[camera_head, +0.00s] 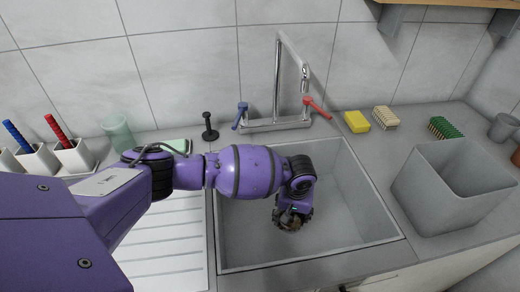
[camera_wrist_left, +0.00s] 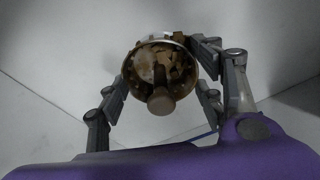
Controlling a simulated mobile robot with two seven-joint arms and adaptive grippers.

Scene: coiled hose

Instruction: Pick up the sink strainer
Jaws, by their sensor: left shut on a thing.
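The sink strainer (camera_wrist_left: 160,75) is a round, brownish cup with a central knob and brown bits inside, seen in the left wrist view. My left gripper (camera_wrist_left: 168,88) has its fingers on both sides of the strainer and is shut on it. In the head view my purple left arm reaches across into the grey sink (camera_head: 340,210), with the left gripper (camera_head: 291,222) low inside the basin. The strainer is mostly hidden by the gripper there. I cannot tell whether it touches the sink floor. My right gripper is not in view.
A tap (camera_head: 279,85) with blue and red handles stands behind the sink. A black plunger-like object (camera_head: 209,127) is left of it. A yellow sponge (camera_head: 357,121) and brushes (camera_head: 446,128) lie at the back right. A grey bin (camera_head: 440,195) stands right of the sink.

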